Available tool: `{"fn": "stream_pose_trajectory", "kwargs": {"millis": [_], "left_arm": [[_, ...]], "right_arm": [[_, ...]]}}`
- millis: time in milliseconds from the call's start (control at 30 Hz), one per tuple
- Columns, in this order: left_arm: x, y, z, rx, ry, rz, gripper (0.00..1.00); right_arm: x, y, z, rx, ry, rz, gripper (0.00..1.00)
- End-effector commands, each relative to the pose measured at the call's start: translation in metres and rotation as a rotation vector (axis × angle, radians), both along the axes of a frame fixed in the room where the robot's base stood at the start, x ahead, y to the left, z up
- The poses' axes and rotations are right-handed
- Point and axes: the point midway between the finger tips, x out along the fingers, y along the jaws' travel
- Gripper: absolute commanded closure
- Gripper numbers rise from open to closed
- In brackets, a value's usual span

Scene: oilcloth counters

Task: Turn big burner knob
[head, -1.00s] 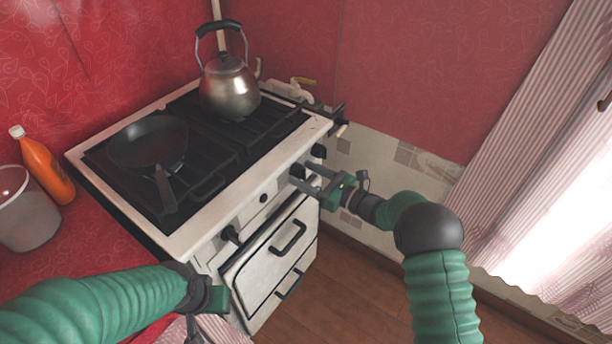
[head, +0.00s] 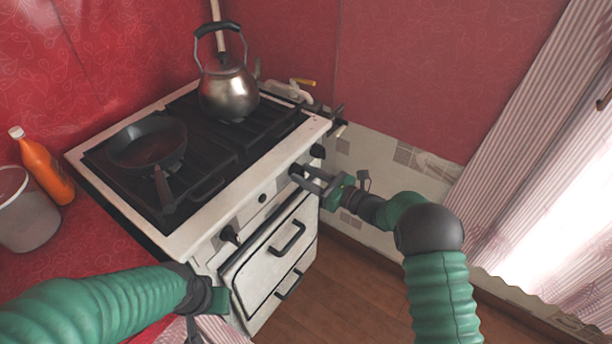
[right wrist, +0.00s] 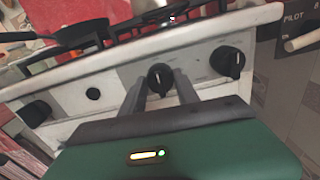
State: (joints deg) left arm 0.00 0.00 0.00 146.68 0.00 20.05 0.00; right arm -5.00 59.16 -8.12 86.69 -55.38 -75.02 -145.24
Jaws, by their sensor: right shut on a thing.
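A white stove (head: 206,226) carries black knobs on its front panel. My right gripper (head: 304,176) is at this panel, its two fingers shut on a black burner knob (right wrist: 160,76). In the right wrist view the fingers (right wrist: 161,88) reach to either side of this knob, whose face shows between them. Another black knob (right wrist: 228,62) is to its right, and it also shows in the head view (head: 318,151). A further knob (right wrist: 35,113) is at the far left of the panel. My left gripper (head: 197,322) is low at the bottom edge, partly cut off, its jaws unclear.
A frying pan (head: 148,143) and a metal kettle (head: 229,90) stand on the grates. Oven handles (head: 288,238) stick out below the knobs. An orange bottle (head: 46,170) and a pale bucket (head: 24,213) stand on the red counter at left. Floor right of the stove is clear.

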Motion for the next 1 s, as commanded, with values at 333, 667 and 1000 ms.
{"fn": "stream_pose_trajectory", "kwargs": {"millis": [333, 667, 1000], "left_arm": [[0.000, 0.000, -0.010, 0.000, 0.000, 0.000, 0.64], [0.000, 0.000, -0.016, 0.000, 0.000, 0.000, 0.64], [0.000, 0.000, -0.016, 0.000, 0.000, 0.000, 0.64]], "right_arm": [[0.002, -0.001, 0.000, 0.136, 0.181, -0.002, 1.00], [0.003, -0.002, 0.001, 0.320, 0.433, -0.004, 1.00], [0.005, -0.003, 0.001, 0.512, 0.694, -0.004, 1.00]]}}
